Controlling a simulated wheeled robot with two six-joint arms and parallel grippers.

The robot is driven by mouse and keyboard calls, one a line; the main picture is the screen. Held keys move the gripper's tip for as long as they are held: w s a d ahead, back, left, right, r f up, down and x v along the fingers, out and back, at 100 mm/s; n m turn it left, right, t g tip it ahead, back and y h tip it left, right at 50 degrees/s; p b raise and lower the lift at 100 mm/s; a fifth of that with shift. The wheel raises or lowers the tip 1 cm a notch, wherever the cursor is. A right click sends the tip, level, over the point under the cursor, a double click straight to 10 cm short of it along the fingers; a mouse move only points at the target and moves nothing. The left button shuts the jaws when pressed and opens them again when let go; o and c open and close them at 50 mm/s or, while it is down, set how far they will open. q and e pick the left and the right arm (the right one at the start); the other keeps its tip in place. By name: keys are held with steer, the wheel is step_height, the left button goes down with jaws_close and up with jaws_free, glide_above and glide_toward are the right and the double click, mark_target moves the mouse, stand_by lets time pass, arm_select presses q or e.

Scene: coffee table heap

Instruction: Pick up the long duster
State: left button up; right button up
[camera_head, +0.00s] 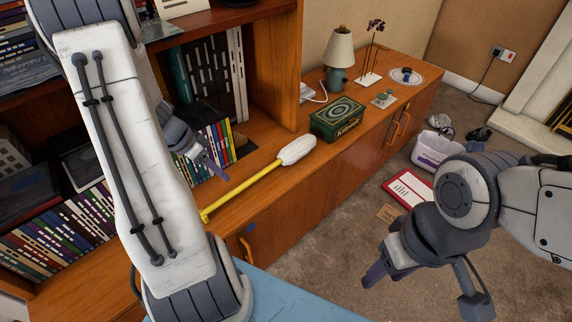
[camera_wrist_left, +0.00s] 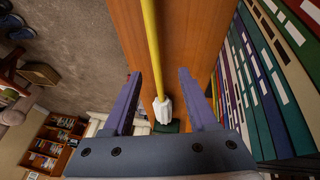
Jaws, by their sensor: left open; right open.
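The long duster has a yellow handle (camera_head: 240,189) and a white head (camera_head: 297,150). It lies on the wooden cabinet top in the head view, with its handle end near the front edge. In the left wrist view the yellow handle (camera_wrist_left: 152,45) runs down between the directions of the two fingers to the white head (camera_wrist_left: 163,109). My left gripper (camera_head: 214,165) is open, above the cabinet top beside the handle and partly hidden by its own arm; its spread fingers (camera_wrist_left: 160,73) show in the wrist view. My right gripper (camera_head: 424,284) is open and empty, over the carpet.
Several upright books (camera_head: 212,150) stand on the cabinet close to my left gripper. A green box (camera_head: 338,117), a lamp (camera_head: 339,50) and small ornaments stand further along the top. A red-and-white item (camera_head: 408,187) and a white bin (camera_head: 434,150) are on the floor.

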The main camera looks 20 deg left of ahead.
arm_select(q)
steer(key=x, duration=0.4)
steer(key=shift+d+f+b, duration=0.1)
steer(key=shift+b, duration=0.3)
steer(key=x, duration=0.2)
steer(key=b+x, duration=0.1)
steer(key=x, duration=0.2)
steer(key=shift+w+d, duration=0.15)
steer(key=shift+d, duration=0.3)
jaws_close()
